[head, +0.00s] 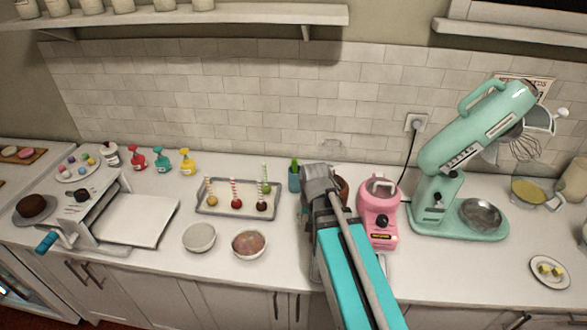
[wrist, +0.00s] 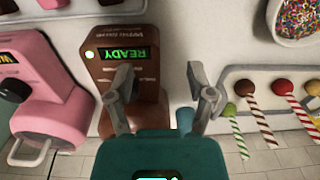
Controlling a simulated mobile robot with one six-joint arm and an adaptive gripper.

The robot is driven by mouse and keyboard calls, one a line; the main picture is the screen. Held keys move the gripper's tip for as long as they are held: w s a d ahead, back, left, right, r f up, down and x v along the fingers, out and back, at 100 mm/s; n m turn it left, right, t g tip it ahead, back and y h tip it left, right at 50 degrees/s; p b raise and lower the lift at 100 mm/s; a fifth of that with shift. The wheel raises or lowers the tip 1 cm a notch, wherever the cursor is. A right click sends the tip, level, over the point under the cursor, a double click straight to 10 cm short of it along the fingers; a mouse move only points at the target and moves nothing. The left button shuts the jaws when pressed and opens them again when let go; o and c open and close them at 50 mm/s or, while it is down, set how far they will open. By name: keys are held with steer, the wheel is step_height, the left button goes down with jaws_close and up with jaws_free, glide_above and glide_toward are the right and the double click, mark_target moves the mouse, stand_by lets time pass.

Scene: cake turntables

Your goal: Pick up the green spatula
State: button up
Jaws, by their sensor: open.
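A green utensil, likely the spatula (head: 295,163), stands upright in a teal cup (head: 294,181) near the back wall in the head view. Only its upper part shows. My gripper (head: 320,176) is just right of the cup in the head view, and its fingertips are hard to make out there. In the wrist view my gripper (wrist: 163,84) is open and empty, with its fingers spread apart. A small piece of a blue-teal thing, perhaps the cup (wrist: 185,120), shows between the fingers; the spatula cannot be made out in that view.
A brown machine (wrist: 128,70) with a READY display lies below my gripper's left finger in the wrist view. A pink machine (head: 378,215) and a mint mixer (head: 432,205) stand to the right. A tray of cake pops (head: 238,214) and two bowls are to the left.

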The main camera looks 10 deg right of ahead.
mark_target(295, 159)
steer(key=w+r+m+t+p, duration=0.2)
steer(key=w+r+m+p, duration=1.1)
steer(key=w, duration=0.8)
step_height(295, 159, up, 4)
steer(key=shift+d+f+y+p, duration=0.1)
steer(key=shift+d+y+p, duration=0.25)
steer(key=shift+p, duration=0.6)
steer(key=shift+f, duration=0.1)
steer(key=b+x, duration=0.8)
steer(key=shift+w+d+f, duration=0.1)
steer(key=shift+w+f, duration=0.1)
steer(key=b+x, duration=0.3)
steer(key=shift+s+f+b, duration=0.15)
steer(key=shift+f+b, duration=0.05)
steer(key=shift+b, duration=0.15)
steer(key=shift+b+x, duration=0.9)
steer(key=shift+x, duration=0.05)
